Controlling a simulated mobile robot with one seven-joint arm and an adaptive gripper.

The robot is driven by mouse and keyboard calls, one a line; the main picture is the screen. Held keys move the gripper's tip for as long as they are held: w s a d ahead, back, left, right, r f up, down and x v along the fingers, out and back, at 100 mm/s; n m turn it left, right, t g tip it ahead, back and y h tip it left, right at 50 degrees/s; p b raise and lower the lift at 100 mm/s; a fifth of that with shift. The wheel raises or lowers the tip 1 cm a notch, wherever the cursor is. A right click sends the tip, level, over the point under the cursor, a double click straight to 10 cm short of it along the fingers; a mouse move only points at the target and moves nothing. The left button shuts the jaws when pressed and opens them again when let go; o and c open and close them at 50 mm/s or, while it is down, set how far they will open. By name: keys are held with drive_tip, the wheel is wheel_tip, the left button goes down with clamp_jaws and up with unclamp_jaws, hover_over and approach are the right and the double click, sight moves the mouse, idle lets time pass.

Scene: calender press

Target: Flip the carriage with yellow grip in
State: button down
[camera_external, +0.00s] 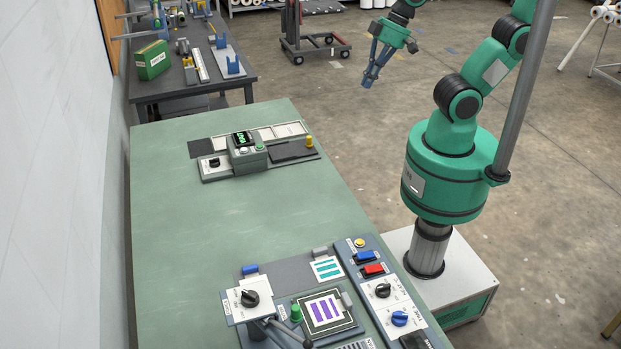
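A small yellow grip (309,141) stands upright at the right end of a flat dark plate (290,151), which looks like the carriage. The plate lies at the right side of a low grey press unit (247,152) with a green lit display. My gripper (368,80) hangs in the air above the floor, to the right of and beyond the unit, apart from the grip. Its fingers point down and seem empty. They are too small and overlapped to tell whether they are open or shut.
The green table (205,235) has wide bare room between the press unit and a near control station (285,270) with knobs, switches and a lever. A wall borders the table on the left. A dark bench (195,90) with a green box (152,62) stands behind.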

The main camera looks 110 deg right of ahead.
drive_tip(key=w+d+f+m, duration=0.4)
drive_tip(key=d+f+m, duration=0.8)
drive_tip(key=d+m, duration=0.3)
drive_tip(key=s+d+f+m, duration=0.3)
drive_tip(key=d+f+m, duration=0.3)
drive_tip(key=m, duration=0.2)
drive_tip(key=s+d+f+m, duration=0.3)
drive_tip(key=d+f+m, duration=0.3)
drive_tip(key=f+m, duration=0.1)
drive_tip(key=shift+s+d+f+m+g+p, duration=0.2)
drive_tip(key=shift+s+d+m+g+p, duration=0.1)
drive_tip(key=shift+s+d+m+p, duration=0.1)
drive_tip(key=shift+w+f+b, duration=0.8)
drive_tip(key=shift+w+f, duration=0.5)
drive_tip(key=shift+f, duration=0.25)
drive_tip(key=shift+w+f+b, duration=0.8)
drive_tip(key=shift+w+f, duration=0.5)
drive_tip(key=shift+f, duration=0.25)
drive_tip(key=shift+w+f+b, duration=0.8)
drive_tip(key=shift+w+f, duration=0.5)
drive_tip(key=shift+f, duration=0.25)
